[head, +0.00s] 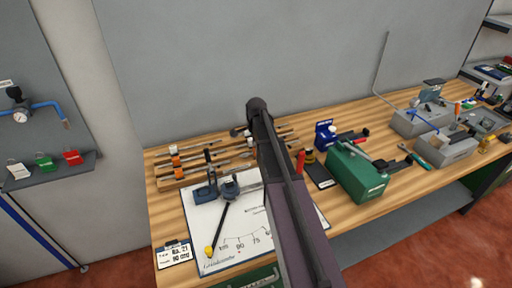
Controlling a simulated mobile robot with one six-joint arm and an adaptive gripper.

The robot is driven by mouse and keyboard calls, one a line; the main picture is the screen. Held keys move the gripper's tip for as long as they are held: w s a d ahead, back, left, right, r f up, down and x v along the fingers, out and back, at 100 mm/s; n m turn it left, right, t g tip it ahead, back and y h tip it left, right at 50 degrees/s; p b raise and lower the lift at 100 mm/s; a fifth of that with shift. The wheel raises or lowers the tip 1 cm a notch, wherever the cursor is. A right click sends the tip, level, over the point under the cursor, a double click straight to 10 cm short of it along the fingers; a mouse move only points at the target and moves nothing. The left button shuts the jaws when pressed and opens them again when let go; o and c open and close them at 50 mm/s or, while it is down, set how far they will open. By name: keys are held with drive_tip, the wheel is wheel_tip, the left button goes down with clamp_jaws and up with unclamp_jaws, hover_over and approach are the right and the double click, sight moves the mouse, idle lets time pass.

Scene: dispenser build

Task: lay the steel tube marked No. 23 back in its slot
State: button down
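A wooden rack (166,182) at the back left of the bench holds several thin tubes or rods, some with orange, white or dark parts. I cannot read a No. 23 on any of them, so I cannot tell which is the named tube or which slot is its own. My arm rises through the middle of the view and covers the rack's right part and some of the bench. My gripper is not in view, and whether it holds anything cannot be seen.
A blue-grey bending tool (206,192) with a yellow-tipped handle stands on a white angle sheet (240,254). A clipboard (174,254) lies front left; its number looks like 21. A green box (356,175) and grey machines (420,121) stand to the right.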

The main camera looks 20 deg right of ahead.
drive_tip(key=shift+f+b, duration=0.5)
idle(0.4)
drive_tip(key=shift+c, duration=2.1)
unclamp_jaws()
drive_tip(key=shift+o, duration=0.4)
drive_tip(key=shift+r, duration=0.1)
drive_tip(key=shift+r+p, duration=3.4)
drive_tip(key=shift+p, duration=0.1)
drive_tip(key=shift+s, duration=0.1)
